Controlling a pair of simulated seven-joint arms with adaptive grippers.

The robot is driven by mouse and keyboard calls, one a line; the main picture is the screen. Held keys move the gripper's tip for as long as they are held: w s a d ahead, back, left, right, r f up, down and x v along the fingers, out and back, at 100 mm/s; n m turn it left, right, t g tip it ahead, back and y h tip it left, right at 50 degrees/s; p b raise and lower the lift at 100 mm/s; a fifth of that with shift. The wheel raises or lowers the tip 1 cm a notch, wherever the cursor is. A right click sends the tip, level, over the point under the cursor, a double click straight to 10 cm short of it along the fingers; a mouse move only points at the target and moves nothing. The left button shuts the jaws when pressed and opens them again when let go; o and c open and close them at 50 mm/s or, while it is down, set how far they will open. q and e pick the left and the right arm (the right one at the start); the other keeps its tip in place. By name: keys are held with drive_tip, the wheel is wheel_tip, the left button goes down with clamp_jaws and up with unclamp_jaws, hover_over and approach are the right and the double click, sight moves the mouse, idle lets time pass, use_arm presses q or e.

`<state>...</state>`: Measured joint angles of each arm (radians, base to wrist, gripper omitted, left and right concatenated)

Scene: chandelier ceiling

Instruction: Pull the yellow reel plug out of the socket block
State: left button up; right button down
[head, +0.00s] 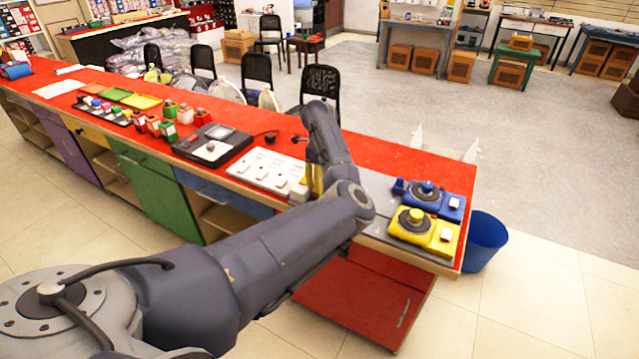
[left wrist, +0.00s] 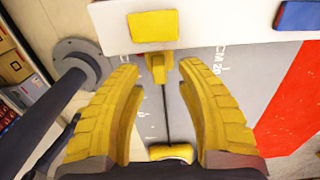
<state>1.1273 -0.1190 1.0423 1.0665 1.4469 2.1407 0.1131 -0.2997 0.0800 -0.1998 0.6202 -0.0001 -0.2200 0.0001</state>
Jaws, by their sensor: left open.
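In the left wrist view, the yellow plug (left wrist: 158,66) is at the near edge of the white socket block (left wrist: 215,22), below a yellow square (left wrist: 153,26) on its face. A thin dark cord runs from the plug to a yellow part (left wrist: 171,152) at the bottom. My left gripper (left wrist: 160,72) is open, its yellow fingers on either side of the plug, apart from it. In the head view the left gripper (head: 313,182) points down at the counter; my arm partly hides the spot. The yellow reel (head: 425,231) is right of it. My right gripper is not seen.
The blue reel (head: 434,197) stands behind the yellow one on the red counter (head: 385,152). A white panel (head: 268,170) and a black device (head: 212,145) lie left of the gripper. A blue bin (head: 486,240) stands beyond the counter's right end. The counter behind the gripper is mostly bare.

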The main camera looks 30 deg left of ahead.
use_arm(q)
drive_tip(key=shift+f, duration=0.6)
clamp_jaws()
